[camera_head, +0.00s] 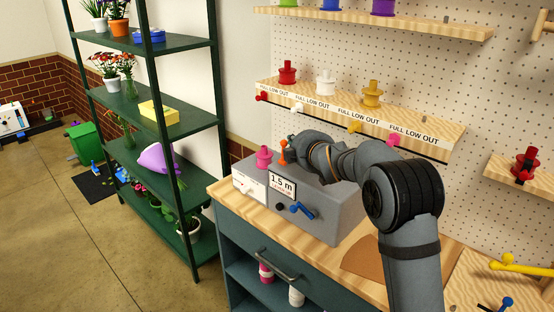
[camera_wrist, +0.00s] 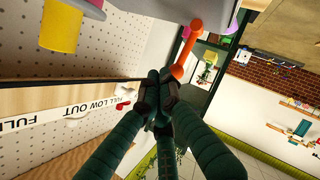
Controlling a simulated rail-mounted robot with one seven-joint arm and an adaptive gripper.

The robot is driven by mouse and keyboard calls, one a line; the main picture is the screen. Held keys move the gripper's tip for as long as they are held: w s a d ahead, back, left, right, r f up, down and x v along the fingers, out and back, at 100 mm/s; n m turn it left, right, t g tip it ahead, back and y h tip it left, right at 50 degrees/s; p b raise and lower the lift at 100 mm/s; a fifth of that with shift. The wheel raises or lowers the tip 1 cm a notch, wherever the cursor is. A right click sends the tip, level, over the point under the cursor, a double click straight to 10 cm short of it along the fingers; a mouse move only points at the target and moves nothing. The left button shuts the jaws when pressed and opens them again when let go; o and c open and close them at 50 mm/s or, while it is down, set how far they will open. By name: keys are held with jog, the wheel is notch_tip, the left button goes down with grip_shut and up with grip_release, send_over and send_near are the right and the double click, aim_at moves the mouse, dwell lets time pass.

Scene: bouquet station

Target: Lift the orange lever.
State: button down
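The orange lever (camera_head: 283,151) stands up at the back left of a grey machine box (camera_head: 333,216) on the wooden counter. In the wrist view the orange lever (camera_wrist: 187,48) is a rod with rounded ends, and its near end is close beside my fingertips. My gripper (camera_head: 294,147) is right next to the lever in the head view, partly hidden by my arm. In the wrist view my gripper (camera_wrist: 160,92) has its dark green fingers brought together at the tips. I see nothing between them. I cannot tell whether a finger touches the lever.
The box also carries a pink knob (camera_head: 264,157), a 1.5 m display (camera_head: 282,185) and a blue lever (camera_head: 302,210). A pegboard shelf with coloured spools (camera_head: 371,94) is behind. A green plant rack (camera_head: 184,128) stands to the left.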

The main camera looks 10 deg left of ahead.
jog(key=shift+a+r, duration=0.1)
jog(key=shift+a, duration=0.05)
jog(key=shift+r+p, duration=0.55)
jog(key=shift+r, duration=0.2)
jog(key=shift+f, duration=0.1)
jog(key=f+b+v, duration=0.1)
jog(key=b+v, duration=0.4)
jog(key=v, duration=0.9)
jog(key=shift+s+b, duration=0.25)
jog(key=shift+b, duration=0.1)
jog(key=shift+a+r, duration=0.1)
